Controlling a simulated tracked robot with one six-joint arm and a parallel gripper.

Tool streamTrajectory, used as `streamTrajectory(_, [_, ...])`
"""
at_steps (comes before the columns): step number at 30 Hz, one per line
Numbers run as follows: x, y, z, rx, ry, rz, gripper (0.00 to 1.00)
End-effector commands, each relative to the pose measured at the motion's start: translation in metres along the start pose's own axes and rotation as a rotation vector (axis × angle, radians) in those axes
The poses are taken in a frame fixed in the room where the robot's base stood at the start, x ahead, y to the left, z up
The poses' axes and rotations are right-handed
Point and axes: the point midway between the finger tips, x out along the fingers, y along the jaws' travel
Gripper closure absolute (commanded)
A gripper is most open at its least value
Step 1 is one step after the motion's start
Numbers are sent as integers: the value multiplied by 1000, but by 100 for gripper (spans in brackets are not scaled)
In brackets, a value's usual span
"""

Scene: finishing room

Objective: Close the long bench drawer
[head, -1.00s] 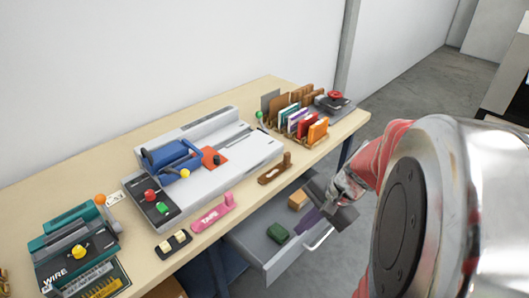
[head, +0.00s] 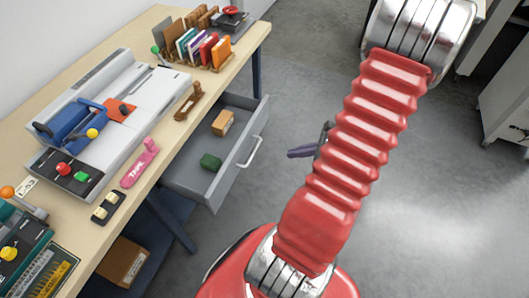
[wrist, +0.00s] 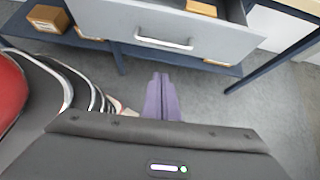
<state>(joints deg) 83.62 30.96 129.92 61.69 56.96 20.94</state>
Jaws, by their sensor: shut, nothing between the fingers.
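The long bench drawer (head: 195,181) is grey and stands pulled open under the bench. A green object (head: 210,161) and a tan box (head: 223,122) lie in it. Its silver bar handle (head: 250,152) faces the open floor. In the wrist view the drawer front (wrist: 215,43) and handle (wrist: 164,43) show at the top, ahead of my fingers. My gripper (wrist: 161,78) has purple fingers, closed together and empty, pointing toward the handle with a visible gap. In the head view my gripper (head: 291,153) is right of the handle, partly hidden behind my red arm.
The bench top (head: 104,228) carries a blue-and-grey machine (head: 110,100), a pink tape item (head: 140,163) and a rack of coloured cards (head: 195,47). A box (head: 122,262) sits on the blue lower shelf (head: 180,212). The floor (head: 445,200) to the right is open.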

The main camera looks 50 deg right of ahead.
Motion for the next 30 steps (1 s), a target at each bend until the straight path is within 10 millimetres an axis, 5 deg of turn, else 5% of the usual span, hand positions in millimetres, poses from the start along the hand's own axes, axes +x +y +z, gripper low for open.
streamTrajectory(17, [4,-2,-7,36,-10,-15,100])
streamTrajectory(30, [62,-2,-6,35,-10,-12,100])
